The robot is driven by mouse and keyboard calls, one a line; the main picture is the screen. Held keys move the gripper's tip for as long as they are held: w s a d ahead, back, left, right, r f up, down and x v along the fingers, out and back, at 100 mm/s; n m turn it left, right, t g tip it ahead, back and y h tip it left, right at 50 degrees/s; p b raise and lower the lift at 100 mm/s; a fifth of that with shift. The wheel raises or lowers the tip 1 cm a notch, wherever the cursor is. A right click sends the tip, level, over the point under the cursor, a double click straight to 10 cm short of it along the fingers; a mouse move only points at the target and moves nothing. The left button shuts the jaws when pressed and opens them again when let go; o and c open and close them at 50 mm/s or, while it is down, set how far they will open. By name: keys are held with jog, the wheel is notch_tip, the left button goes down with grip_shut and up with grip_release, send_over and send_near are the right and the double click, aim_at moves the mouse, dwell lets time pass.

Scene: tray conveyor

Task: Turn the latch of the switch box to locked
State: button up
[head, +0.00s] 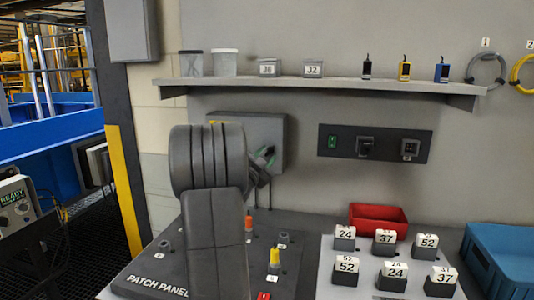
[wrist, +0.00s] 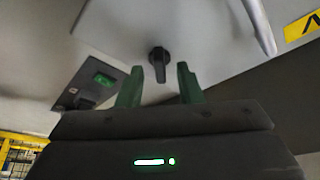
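The switch box (head: 277,124) is a grey box on the back wall, and my arm covers much of it in the head view. Its grey face (wrist: 205,25) fills the top of the wrist view. The latch (wrist: 159,58) is a small dark knob with a handle, pointing down in the wrist view. My gripper (wrist: 160,84) is open and empty, its two green fingers apart. The latch shows between and just beyond the fingertips; I cannot tell whether they touch. In the head view, my gripper (head: 265,157) is at the box front, and the latch cannot be made out.
A dark panel (head: 375,155) with a green switch (head: 332,142) is on the wall to the right. A shelf (head: 330,83) with small items runs above. Below are the patch panel (head: 150,270), numbered blocks (head: 385,270), a red bin (head: 378,222) and a blue crate (head: 505,250).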

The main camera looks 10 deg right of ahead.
jog(key=shift+w+d+r, duration=0.1)
jog(key=shift+w+d, duration=0.1)
jog(key=shift+w, duration=0.05)
grip_shut()
jog(key=shift+m+g, duration=0.4)
jog(key=shift+m, duration=0.8)
jog(key=m, duration=0.1)
jog(key=m+g, duration=0.1)
jog(key=m, duration=0.2)
jog(key=shift+r+g+h, duration=0.25)
jog(key=shift+g+h, duration=0.05)
jog(key=shift+g, duration=0.1)
jog(key=shift+a+m+g+y+p, duration=0.1)
jog(key=shift+m+g+y+p, duration=0.25)
jog(key=shift+m, duration=0.75)
jog(key=shift+m+g+y+p, duration=0.15)
jog(key=shift+m+g+p, duration=0.3)
jog(key=shift+m, duration=0.65)
